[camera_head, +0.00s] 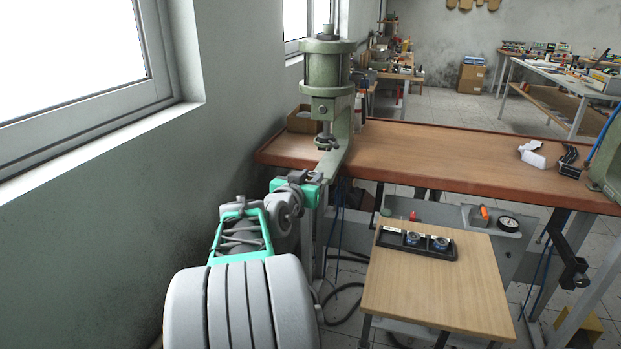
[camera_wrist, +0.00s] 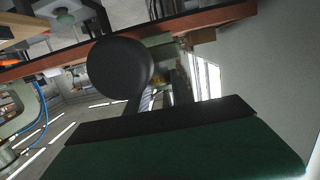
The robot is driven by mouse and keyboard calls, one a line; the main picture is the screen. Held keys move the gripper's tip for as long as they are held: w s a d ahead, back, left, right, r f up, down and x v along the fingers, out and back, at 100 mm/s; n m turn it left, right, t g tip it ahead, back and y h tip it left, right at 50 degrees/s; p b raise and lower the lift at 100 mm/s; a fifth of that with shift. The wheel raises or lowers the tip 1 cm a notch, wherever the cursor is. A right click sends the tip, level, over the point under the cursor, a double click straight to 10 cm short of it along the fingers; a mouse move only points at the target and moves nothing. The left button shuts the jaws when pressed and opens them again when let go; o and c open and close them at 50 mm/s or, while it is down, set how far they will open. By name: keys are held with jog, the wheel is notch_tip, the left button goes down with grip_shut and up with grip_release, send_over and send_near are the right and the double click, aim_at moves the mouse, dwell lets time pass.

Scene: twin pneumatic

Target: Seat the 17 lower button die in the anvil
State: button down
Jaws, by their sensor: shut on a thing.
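The press (camera_head: 328,75), a pale green pneumatic machine, stands at the left end of the workbench. Its ram points down over the lower arm, where the anvil lies; the anvil's seat cannot be made out. My gripper (camera_head: 318,182) is beside the lower part of the press, below the ram, with its fingertips hard to see. In the wrist view a dark round disc (camera_wrist: 120,68) shows just beyond the dark gripper edge and looks like the die I hold; its number cannot be read. The wrist picture is turned nearly upside down, and the anvil is not clear there.
A black tray (camera_head: 388,241) with two round metal dies, left (camera_head: 412,238) and right (camera_head: 441,244), lies on a small wooden table (camera_head: 430,290). The brown bench (camera_head: 430,150) is mostly clear. The wall and window stand close on the left. Cables hang under the bench.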

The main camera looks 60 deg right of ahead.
jog(key=shift+f+b, duration=0.45)
jog(key=shift+f, duration=0.05)
jog(key=c, duration=1)
grip_release()
jog(key=shift+f, duration=0.1)
jog(key=shift+c, duration=0.2)
jog(key=a, duration=0.5)
jog(key=s+a+r, duration=0.1)
jog(key=a, duration=0.1)
jog(key=shift+a+r, duration=0.1)
jog(key=shift+a, duration=0.3)
jog(key=shift+s, duration=0.1)
